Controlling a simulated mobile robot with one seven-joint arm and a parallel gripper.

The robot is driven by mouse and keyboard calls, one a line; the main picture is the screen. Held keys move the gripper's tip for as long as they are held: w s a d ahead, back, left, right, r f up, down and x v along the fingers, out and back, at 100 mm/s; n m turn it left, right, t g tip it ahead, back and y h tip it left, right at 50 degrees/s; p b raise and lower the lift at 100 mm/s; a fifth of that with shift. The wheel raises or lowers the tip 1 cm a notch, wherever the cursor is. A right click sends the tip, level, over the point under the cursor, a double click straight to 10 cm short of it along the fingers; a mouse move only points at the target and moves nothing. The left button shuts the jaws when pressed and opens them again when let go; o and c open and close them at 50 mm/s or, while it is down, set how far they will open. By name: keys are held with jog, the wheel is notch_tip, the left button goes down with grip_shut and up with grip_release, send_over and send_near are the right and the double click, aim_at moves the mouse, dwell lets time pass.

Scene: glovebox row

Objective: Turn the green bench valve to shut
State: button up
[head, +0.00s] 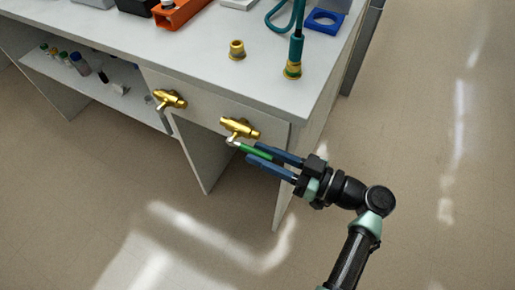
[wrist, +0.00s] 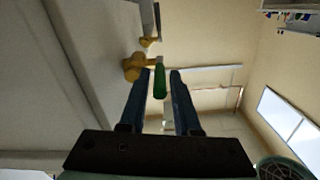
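The green bench valve has a brass body (head: 239,127) on the bench's front face, near its right end. Its green lever (head: 257,153) points right and slightly down, looking roughly in line with the body. My gripper (head: 256,151) is open, with its two blue fingers on either side of the lever's free end. In the wrist view the green lever (wrist: 160,82) lies between the fingertips (wrist: 160,78), with a narrow gap on each side. The brass body (wrist: 134,67) shows beyond the left fingertip.
A second brass valve (head: 169,98) with a grey lever (head: 166,121) hanging down is to the left. The bench top (head: 200,45) holds a brass fitting (head: 237,50), a teal hose connector (head: 294,57) and an orange holder (head: 180,14). The floor right of the bench is clear.

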jog(key=shift+w+a, duration=0.35)
jog(key=shift+a, duration=0.3)
grip_shut()
dwell(1.0)
